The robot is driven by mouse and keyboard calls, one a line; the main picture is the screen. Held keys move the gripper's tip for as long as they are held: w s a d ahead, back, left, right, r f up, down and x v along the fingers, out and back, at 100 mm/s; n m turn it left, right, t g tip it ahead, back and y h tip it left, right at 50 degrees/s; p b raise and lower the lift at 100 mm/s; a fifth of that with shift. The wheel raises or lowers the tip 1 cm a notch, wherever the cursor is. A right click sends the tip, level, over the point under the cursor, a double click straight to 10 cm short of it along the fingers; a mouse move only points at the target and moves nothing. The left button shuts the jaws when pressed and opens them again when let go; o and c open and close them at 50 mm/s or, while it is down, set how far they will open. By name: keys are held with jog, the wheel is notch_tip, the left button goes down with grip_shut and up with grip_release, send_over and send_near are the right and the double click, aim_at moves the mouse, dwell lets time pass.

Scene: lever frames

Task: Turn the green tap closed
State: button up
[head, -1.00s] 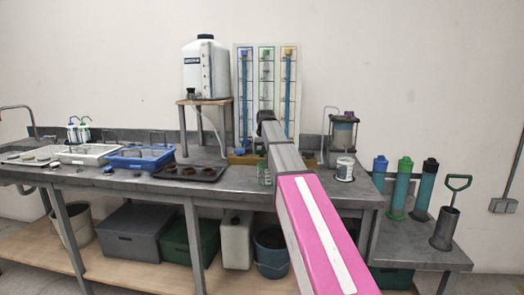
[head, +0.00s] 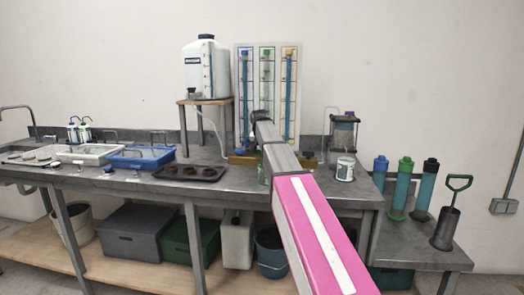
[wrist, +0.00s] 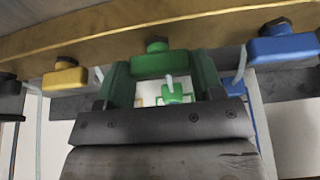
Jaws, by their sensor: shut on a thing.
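The green tap (wrist: 150,64) shows in the wrist view on a brass-coloured bar (wrist: 110,32), between a yellow tap (wrist: 64,80) and a blue tap (wrist: 284,46). My gripper (wrist: 162,80) has its two fingers on either side of the green tap's handle and is shut on it. A small green piece (wrist: 175,93) shows in the gap between the fingers; I cannot tell what it is. In the head view my arm hides the green tap and my fingertips; the left part of the bar (head: 240,160) shows beside the arm.
A panel with three tubes (head: 243,60) stands behind the bar. A white tank (head: 205,68) on a stand and a dark tray (head: 190,173) are to the left. A white tin (head: 345,170) stands to the right of my arm.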

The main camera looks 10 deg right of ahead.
jog(key=o, duration=0.9)
jog(key=v, duration=1)
jog(key=shift+s+r, duration=0.15)
jog(key=shift+r, duration=0.2)
